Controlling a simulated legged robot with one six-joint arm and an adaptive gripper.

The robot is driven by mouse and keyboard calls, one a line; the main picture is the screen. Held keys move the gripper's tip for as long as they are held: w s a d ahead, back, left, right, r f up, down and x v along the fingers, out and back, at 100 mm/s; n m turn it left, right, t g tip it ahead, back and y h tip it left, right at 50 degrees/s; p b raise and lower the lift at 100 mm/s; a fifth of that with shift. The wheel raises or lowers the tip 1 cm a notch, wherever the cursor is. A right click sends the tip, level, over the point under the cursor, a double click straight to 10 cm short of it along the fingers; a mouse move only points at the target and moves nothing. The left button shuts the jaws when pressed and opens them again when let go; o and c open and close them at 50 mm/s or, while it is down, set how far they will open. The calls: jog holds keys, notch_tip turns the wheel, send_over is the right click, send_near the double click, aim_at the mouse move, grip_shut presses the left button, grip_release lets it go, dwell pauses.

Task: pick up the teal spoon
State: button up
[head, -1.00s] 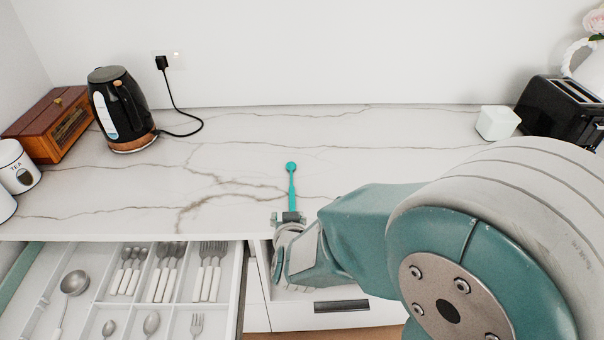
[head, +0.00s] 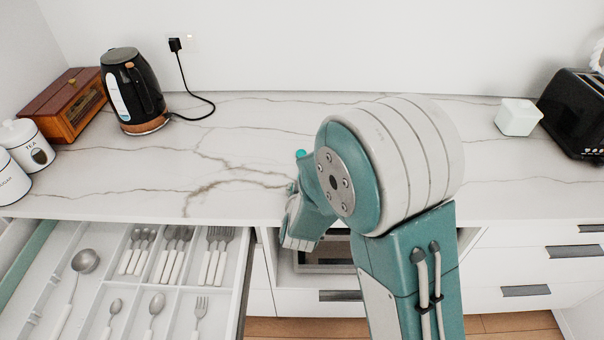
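The teal spoon (head: 300,154) lies on the marble countertop, just left of my arm's large rounded joint. Only its round teal end shows; my arm hides the rest. My gripper (head: 291,189) is at the counter's front part, below the visible spoon end, and mostly hidden behind my own arm. Its fingertips do not show clearly, so I cannot tell whether it touches the spoon or is open or shut.
A black kettle (head: 133,92), wooden box (head: 66,106) and white canisters (head: 25,143) stand at the left. A white cube (head: 517,117) and black toaster (head: 575,112) stand at the right. An open cutlery drawer (head: 246,262) juts out below; the counter's middle is clear.

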jog(key=shift+w+f, duration=0.2)
jog(key=shift+w, duration=0.3)
jog(key=shift+w+a, duration=0.1)
jog(key=shift+a, duration=0.25)
jog(key=shift+d, duration=0.1)
grip_shut()
jog(key=shift+d, duration=0.1)
jog(key=shift+r, duration=0.1)
